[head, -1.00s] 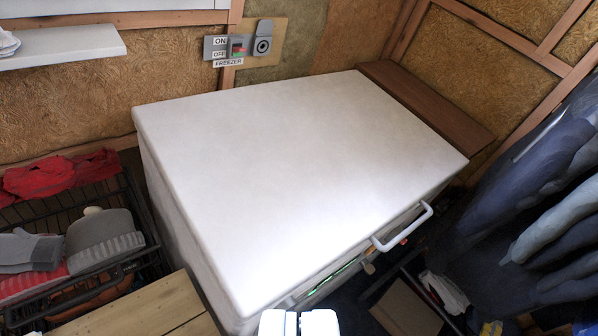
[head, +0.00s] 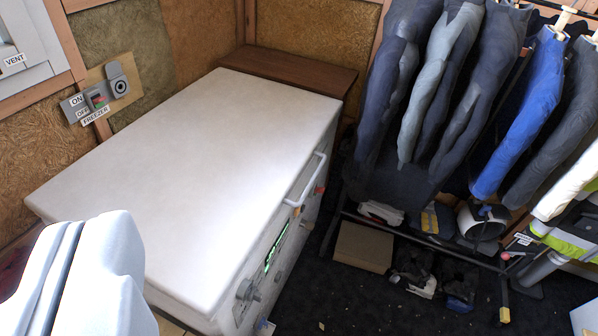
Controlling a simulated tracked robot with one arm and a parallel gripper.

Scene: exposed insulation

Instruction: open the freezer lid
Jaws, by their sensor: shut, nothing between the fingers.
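The white chest freezer shows with its lid (head: 200,150) closed and flat. A white bar handle (head: 308,180) sticks out from the lid's front edge, on the right side in the picture. The freezer's front (head: 250,272) carries a green-lit display and a knob. My gripper (head: 90,235) is large at the lower left, shut and empty, with its two white fingers together. In the picture it covers the lid's near left part. It is well away from the handle, and I cannot tell its height above the lid.
A rack of hanging suits (head: 430,90) stands at the right, with a cardboard box (head: 363,247) and shoes beneath. Dark floor (head: 335,295) lies open before the freezer. A brown wooden ledge (head: 290,70) adjoins its far end. A freezer switch panel (head: 98,98) is on the left wall.

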